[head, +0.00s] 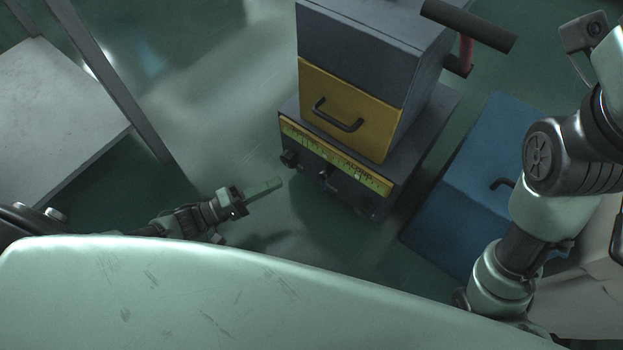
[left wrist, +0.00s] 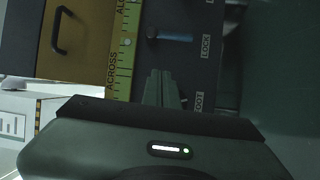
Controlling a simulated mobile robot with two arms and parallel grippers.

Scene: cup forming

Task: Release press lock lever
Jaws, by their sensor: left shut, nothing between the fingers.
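The press (head: 350,120) stands in the middle of the head view, with a yellow drawer front and a dark base panel below it. On that panel, under the yellow scale strip, a small dark lever (head: 325,172) sticks out. In the left wrist view the lever (left wrist: 170,37) has a bluish bar, and the word LOCK is printed beside it. My left gripper (head: 275,184) is shut and empty, in front of the panel's left end. In the left wrist view its fingertips (left wrist: 160,75) appear below the lever, apart from it. My right gripper is out of view.
A dark knob (head: 288,158) sits at the panel's left end. A blue cabinet (head: 470,190) stands right of the press. A grey table (head: 60,110) is at the left. The floor between table and press is clear. A black bar handle (head: 470,25) juts from the press top.

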